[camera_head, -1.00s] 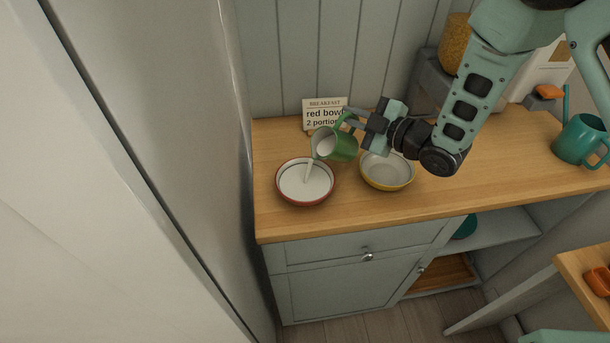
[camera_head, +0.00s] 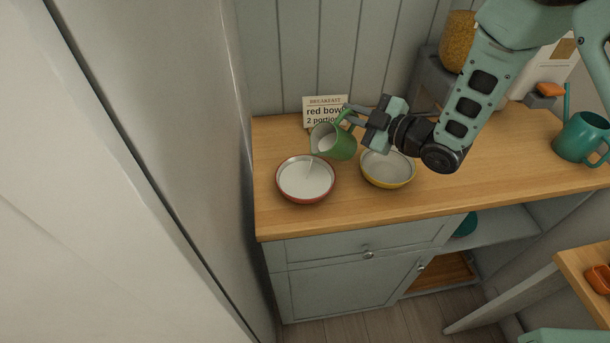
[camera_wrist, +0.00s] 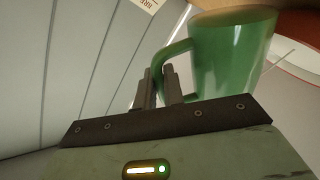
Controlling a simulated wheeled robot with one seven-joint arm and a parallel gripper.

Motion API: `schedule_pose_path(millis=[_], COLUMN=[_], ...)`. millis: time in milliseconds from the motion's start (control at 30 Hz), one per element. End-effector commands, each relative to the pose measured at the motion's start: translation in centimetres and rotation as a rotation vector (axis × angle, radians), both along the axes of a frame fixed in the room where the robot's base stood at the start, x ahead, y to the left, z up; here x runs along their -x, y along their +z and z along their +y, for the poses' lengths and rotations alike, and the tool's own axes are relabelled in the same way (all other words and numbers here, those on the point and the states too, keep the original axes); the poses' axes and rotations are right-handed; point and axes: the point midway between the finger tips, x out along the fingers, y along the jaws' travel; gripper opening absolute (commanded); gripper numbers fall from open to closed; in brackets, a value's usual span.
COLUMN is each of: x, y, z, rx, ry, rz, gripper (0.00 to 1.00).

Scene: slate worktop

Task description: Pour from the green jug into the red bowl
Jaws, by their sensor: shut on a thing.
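The green jug (camera_head: 343,148) is tilted to the left above the worktop, with white liquid showing in its mouth. My gripper (camera_head: 352,117) is shut on the jug's handle; in the wrist view the fingers (camera_wrist: 160,88) are at the handle of the jug (camera_wrist: 232,55). The red bowl (camera_head: 304,201) stands below and left of the jug's lip and holds white liquid. A thin white thread runs from the lip towards the bowl. Part of the red bowl's rim (camera_wrist: 292,66) shows behind the jug in the wrist view.
A yellow bowl (camera_head: 388,185) stands right of the red bowl, below my gripper, and looks empty. A card (camera_head: 322,107) behind reads "BREAKFAST, red bowl, 2 portions", its end partly covered. A teal watering can (camera_head: 582,138) stands far right. The wooden worktop (camera_head: 480,170) between is clear.

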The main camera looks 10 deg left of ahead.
Motion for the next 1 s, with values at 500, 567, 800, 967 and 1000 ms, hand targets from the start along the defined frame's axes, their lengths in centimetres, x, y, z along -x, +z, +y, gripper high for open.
schedule_pose_path(millis=[500, 567, 800, 967, 1000], x=[-2.3, -2.7, -3.8, -4.2, -4.2], y=[-0.3, -0.2, 1.7, 1.0, 1.0], z=[-2.3, -2.6, -3.7, -4.0, -4.0], rx=[-0.232, -0.273, -0.420, -0.493, -0.505], ry=[-0.009, -0.009, -0.009, -0.008, -0.008], rz=[0.249, 0.292, 0.454, 0.536, 0.550], gripper=[0.00, 0.00, 0.00, 0.00, 0.00])
